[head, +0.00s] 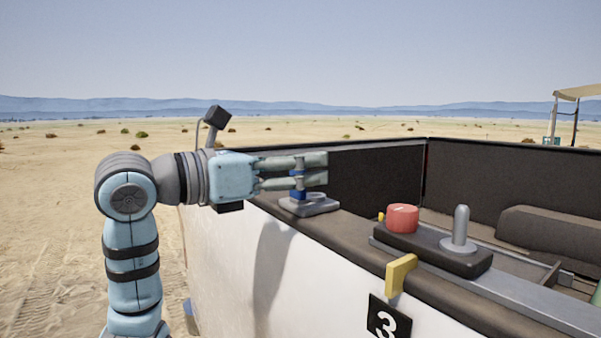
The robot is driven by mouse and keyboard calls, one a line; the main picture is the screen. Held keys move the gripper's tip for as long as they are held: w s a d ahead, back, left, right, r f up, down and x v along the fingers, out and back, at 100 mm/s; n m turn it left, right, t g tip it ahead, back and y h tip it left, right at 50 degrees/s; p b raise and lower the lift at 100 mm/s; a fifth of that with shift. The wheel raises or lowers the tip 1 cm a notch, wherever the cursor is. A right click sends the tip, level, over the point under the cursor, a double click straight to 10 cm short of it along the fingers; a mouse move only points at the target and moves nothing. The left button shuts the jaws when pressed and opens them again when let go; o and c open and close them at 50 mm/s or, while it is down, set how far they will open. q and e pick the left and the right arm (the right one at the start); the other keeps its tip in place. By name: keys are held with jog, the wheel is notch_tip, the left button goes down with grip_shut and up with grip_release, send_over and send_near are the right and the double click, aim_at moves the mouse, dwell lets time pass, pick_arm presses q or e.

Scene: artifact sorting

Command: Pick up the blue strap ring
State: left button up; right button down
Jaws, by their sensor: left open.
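My left gripper (312,170) reaches in from the left, its fingers open and level at a small stand on the wall top. The stand (310,206) has a grey base and an upright post. Blue parts, which look like the blue strap ring (297,195), show on the post at and just below the fingers. The fingers cover part of the post and ring, so I cannot tell whether they touch it. My right gripper is not in view.
A dark panel (455,257) on the ledge to the right carries a red knob (402,218) and a grey lever (461,228). A yellow handle (400,273) sticks up at the near edge, above a number 3 plate (387,320). Open sand lies to the left.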

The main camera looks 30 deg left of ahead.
pick_arm(q)
jog(key=shift+w+d, duration=0.25)
jog(key=shift+w, duration=0.15)
jog(key=shift+s+d, duration=0.1)
jog(key=shift+s, duration=0.15)
jog(key=shift+c, duration=0.2)
jog(key=shift+s+r, duration=0.1)
jog(key=c, duration=0.3)
grip_shut()
